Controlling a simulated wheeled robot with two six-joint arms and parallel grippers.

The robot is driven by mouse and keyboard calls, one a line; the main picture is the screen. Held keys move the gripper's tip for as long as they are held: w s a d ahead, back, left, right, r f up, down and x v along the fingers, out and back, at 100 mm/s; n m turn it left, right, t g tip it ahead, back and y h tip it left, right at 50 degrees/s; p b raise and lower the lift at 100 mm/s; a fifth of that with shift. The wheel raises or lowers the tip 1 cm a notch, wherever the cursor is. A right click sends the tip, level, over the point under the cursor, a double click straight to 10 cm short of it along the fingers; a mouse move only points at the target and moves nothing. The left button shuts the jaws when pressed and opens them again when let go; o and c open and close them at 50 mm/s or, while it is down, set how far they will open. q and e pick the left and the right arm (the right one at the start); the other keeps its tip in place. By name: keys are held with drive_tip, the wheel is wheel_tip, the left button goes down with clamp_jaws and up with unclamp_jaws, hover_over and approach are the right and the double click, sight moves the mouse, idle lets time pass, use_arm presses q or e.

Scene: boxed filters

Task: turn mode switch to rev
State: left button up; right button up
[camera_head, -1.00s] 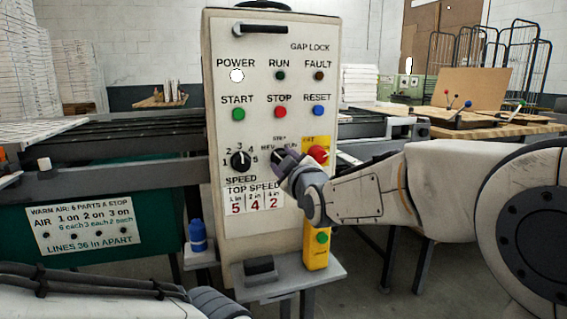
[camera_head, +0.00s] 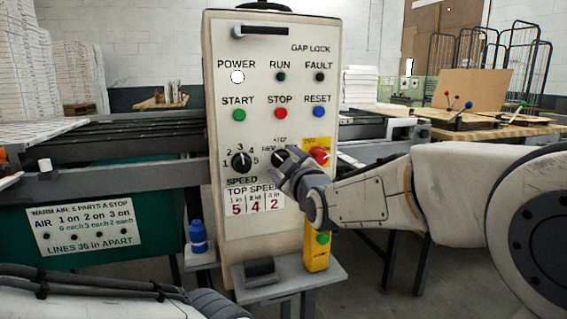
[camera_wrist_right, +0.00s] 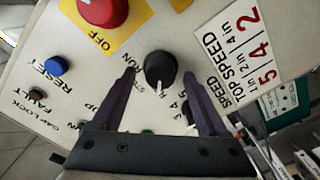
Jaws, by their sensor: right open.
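The mode switch (camera_head: 279,157) is a black round knob on the pale control panel, right of the speed knob (camera_head: 241,162). It also shows in the right wrist view (camera_wrist_right: 160,68), with a white pointer line toward the bottom of that picture. REV is printed at its upper left in the head view, partly readable. My right gripper (camera_head: 289,164) is open in front of the knob's lower right. In the right wrist view the two fingers (camera_wrist_right: 160,76) stand on either side of the knob, with gaps visible. Contact cannot be told. My left gripper is out of view.
A red knob (camera_head: 319,156) on a yellow plate sits close right of the mode switch. START (camera_head: 239,115), STOP (camera_head: 280,113) and RESET (camera_head: 318,112) buttons are above. A small shelf with a blue bottle (camera_head: 198,237) is at the lower left.

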drive_tip(key=v, duration=1)
